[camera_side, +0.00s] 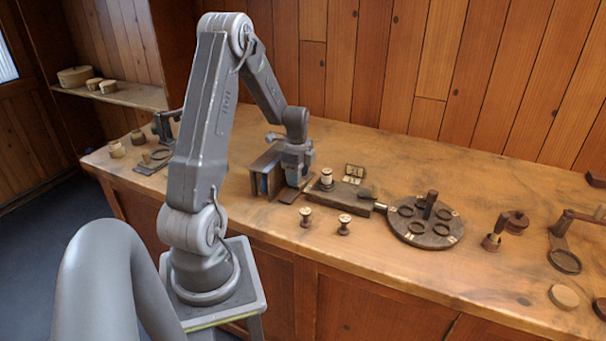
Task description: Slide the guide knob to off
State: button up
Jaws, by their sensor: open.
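My gripper (292,184) points down at the middle of the bench, close to the right side of a dark upright wooden holder (266,166) with something blue inside. It is open, and I see nothing held in it; its fingertips are small and partly hidden. Just right of it a low dark wooden base (346,194) carries a pale spool (326,177) and a dark block (367,193). A small plate with pale marks (354,172) stands behind the base. I cannot tell which small part here is the guide knob, or its setting.
Two spools (305,216) (344,224) stand upright in front of the base. A round dark tray (425,236) with rings and a post lies to its right. Further right are dark turned pieces (491,241) and a stand (563,260). The bench front between is clear.

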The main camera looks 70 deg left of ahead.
jog(key=shift+r, duration=3.35)
grip_shut()
jog(key=shift+r, duration=2)
